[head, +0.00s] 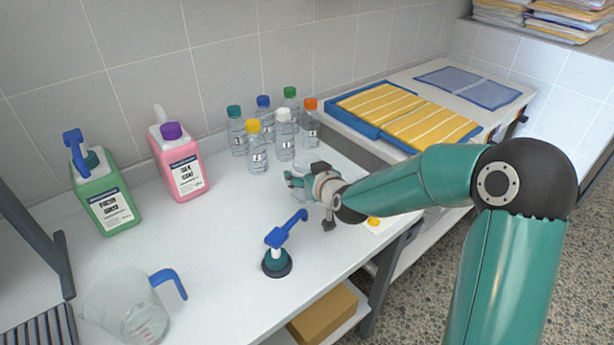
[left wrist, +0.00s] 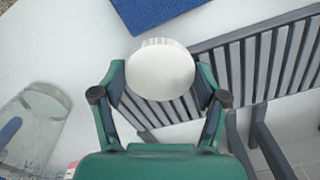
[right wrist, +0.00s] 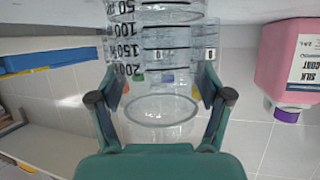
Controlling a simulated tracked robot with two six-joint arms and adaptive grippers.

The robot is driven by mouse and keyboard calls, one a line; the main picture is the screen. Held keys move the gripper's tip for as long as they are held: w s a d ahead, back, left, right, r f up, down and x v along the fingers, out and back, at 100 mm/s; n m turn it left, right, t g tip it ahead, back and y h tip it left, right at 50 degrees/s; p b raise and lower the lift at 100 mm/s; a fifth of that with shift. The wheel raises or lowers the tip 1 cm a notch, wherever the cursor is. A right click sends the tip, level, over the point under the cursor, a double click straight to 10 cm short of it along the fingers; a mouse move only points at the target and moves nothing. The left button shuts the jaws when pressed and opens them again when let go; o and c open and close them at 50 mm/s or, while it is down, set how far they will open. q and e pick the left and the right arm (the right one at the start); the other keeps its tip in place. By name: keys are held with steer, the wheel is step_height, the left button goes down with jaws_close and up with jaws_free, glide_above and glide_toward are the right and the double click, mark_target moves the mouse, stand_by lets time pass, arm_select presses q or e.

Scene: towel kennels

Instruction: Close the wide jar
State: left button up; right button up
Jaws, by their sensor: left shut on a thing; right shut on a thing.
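My right gripper (head: 298,183) is shut on a clear, wide jar with black volume marks (right wrist: 160,75) over the right part of the bench. In the right wrist view the jar's round open rim shows between the fingers (right wrist: 160,105). In the head view the jar is small and partly hidden by the gripper. My left gripper (left wrist: 160,100) is shut on a round white lid (left wrist: 160,68). The left arm does not show in the head view. Lid and jar are apart.
A clear jug with a blue handle (head: 130,308) and a slatted grey rack (head: 40,332) stand front left. Green (head: 103,200) and pink (head: 180,165) bottles stand by the wall. Several small bottles stand behind the right gripper. A blue-handled pump (head: 277,258) stands mid-bench.

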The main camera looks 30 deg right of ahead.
steer(key=shift+r, duration=0.15)
arm_select(q)
steer(key=shift+r+p, duration=0.35)
arm_select(e)
steer(key=shift+r, duration=1.5)
arm_select(q)
step_height(320, 180, up, 7)
steer(key=p, duration=0.7)
steer(key=shift+r+p, duration=1)
arm_select(e)
step_height(320, 180, up, 17)
glide_above(301, 159)
steer(key=s, duration=0.3)
steer(key=shift+w+a+f, duration=0.15)
steer(key=shift+a, duration=0.05)
steer(key=o, duration=0.6)
steer(key=c, duration=1)
steer(key=shift+c, duration=0.2)
